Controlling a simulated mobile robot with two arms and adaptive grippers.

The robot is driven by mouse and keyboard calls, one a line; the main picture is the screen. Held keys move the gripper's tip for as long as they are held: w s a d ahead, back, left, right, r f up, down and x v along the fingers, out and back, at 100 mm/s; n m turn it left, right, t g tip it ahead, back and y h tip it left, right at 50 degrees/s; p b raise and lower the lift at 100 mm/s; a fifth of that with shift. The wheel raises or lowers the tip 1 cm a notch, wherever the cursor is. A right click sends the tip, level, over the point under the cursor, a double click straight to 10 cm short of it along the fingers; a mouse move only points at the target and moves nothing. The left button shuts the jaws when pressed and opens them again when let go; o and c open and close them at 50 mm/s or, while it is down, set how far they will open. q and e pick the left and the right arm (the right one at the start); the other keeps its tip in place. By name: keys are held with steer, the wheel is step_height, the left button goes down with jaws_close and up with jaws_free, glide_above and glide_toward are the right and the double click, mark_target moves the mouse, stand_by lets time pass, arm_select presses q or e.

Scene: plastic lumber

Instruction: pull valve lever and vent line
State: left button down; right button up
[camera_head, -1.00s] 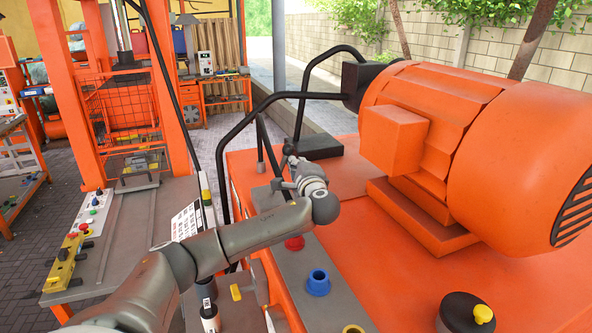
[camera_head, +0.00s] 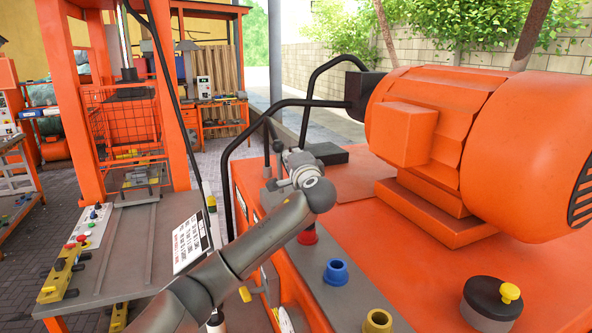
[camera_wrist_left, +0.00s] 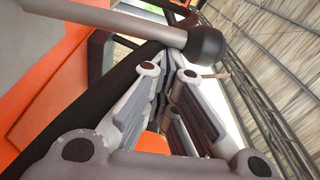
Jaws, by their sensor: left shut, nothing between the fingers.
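My left gripper (camera_head: 284,158) is at the left edge of the orange machine bench, beside thin dark upright levers (camera_head: 266,148). My wrist hides part of that spot. In the left wrist view, my gripper's fingers (camera_wrist_left: 168,72) are shut with nothing between them. A grey lever rod with a black knob (camera_wrist_left: 206,46) crosses the top of that view, close to the fingertips; I cannot tell whether they touch. A red fitting (camera_head: 308,236), a blue ring fitting (camera_head: 336,272) and a yellow ring fitting (camera_head: 377,321) line the bench's grey strip. I cannot tell which is the vent line.
A large orange motor (camera_head: 478,140) fills the right side of the bench. Bent black pipes (camera_head: 250,124) run from it over the left edge. A black cap with a yellow knob (camera_head: 492,298) stands at front right. A grey table (camera_head: 125,245) stands at left.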

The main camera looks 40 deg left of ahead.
mark_target(280, 157)
arm_select(q)
steer(key=s+n+b, duration=0.1)
steer(key=a+n+b, duration=0.1)
steer(key=s+b, duration=0.1)
steer(key=shift+s+a+f+n+b, duration=0.15)
steer(key=shift+s+a+n+b, duration=0.1)
steer(key=shift+s+n+b, duration=0.15)
steer(key=shift+s+a+n+y+b, duration=0.35)
steer(key=shift+s+n+b, duration=0.35)
steer(key=shift+n+b, duration=0.3)
arm_select(e)
step_height(280, 157, down, 7)
steer(key=shift+w, duration=0.25)
steer(key=shift+r, duration=0.1)
arm_select(q)
steer(key=shift+r, duration=0.2)
